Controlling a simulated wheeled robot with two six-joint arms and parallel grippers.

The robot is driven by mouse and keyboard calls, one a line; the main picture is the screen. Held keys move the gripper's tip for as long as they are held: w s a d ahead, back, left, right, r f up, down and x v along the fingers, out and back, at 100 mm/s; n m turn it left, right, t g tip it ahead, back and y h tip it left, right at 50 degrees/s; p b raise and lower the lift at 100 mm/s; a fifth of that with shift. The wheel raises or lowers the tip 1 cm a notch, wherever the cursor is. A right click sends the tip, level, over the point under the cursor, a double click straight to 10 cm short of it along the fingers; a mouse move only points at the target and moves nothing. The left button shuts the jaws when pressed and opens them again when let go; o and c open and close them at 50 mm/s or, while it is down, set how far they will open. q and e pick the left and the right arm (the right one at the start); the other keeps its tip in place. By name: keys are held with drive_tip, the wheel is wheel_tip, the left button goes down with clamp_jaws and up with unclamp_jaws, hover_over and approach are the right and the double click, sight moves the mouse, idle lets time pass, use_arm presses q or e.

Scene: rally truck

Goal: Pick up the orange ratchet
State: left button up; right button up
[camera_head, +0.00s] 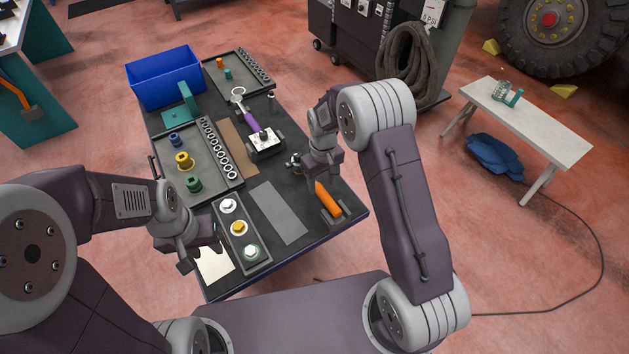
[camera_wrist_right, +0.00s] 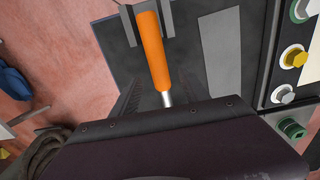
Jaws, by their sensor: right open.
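The orange ratchet (camera_head: 327,199) rests at the right side of the dark bench top, its handle end in a dark cradle (camera_head: 331,214). Its head end is partly hidden by my right gripper (camera_head: 308,176). In the right wrist view the orange handle (camera_wrist_right: 153,52) and a short metal shaft lie between the two fingers of my right gripper (camera_wrist_right: 158,92). The fingers are open, one on each side and apart from the ratchet. My left gripper (camera_head: 201,254) is open and empty above the bench's front left corner.
A purple-handled tool (camera_head: 253,124) lies in a cradle further back. Trays of sockets (camera_head: 206,165) and a tray of bolts (camera_head: 262,262) stand on the left. A blue bin (camera_head: 165,78) is at the back left. A grey mat (camera_head: 279,212) lies bare beside the ratchet.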

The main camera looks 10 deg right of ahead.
sight(322, 190)
drive_tip(key=shift+w+d+f, duration=0.15)
drive_tip(key=shift+d+f, duration=0.05)
drive_tip(key=shift+f, duration=0.3)
drive_tip(key=f, duration=0.1)
drive_tip(key=f+p, duration=0.1)
drive_tip(key=f, duration=0.2)
drive_tip(key=shift+s+a+f+p, duration=0.15)
drive_tip(key=shift+s+f+p, duration=0.15)
drive_tip(key=shift+s+p, duration=0.1)
drive_tip(key=shift+w+f, duration=0.15)
drive_tip(key=shift+f, duration=0.1)
drive_tip(key=shift+r, duration=0.1)
drive_tip(key=c, duration=1.1)
clamp_jaws()
